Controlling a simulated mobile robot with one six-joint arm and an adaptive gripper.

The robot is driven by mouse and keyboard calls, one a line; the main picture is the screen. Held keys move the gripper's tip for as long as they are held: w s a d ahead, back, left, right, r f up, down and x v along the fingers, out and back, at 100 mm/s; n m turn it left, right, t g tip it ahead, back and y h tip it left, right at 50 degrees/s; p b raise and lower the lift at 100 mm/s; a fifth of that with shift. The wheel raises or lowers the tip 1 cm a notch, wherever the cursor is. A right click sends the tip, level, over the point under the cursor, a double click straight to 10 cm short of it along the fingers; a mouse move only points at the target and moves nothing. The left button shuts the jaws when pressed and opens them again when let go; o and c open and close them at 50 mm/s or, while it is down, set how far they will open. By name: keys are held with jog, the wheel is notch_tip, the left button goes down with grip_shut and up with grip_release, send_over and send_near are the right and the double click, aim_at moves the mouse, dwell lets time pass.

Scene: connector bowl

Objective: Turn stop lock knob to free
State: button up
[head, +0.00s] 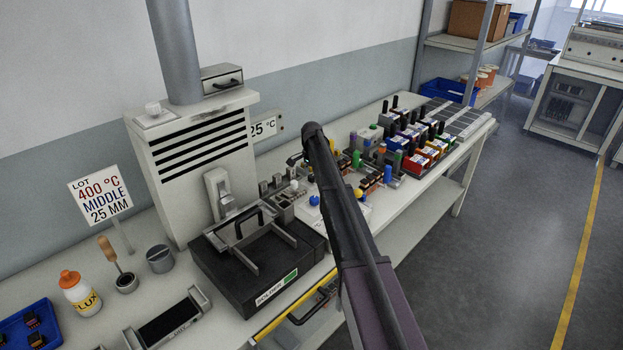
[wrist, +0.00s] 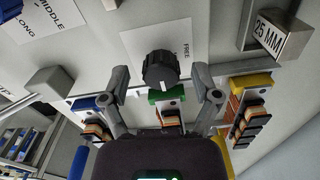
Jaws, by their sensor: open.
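A round black knob (wrist: 160,71) stands on a white label plate (wrist: 150,42) in the wrist view. The word FREE is printed sideways at the plate's right edge. My gripper (wrist: 161,84) is open, with one finger on each side of the knob and a visible gap on both sides. In the head view my arm crosses the bench and hides the knob.
Blue, green (wrist: 168,95) and yellow (wrist: 250,81) topped holders with connectors lie close by the fingers. A 25 MM block (wrist: 270,34) is at upper right. In the head view, a black solder unit (head: 262,270) sits left of my arm and coloured bins (head: 420,152) behind it.

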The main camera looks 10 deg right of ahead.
jog(key=shift+a, duration=0.1)
grip_shut()
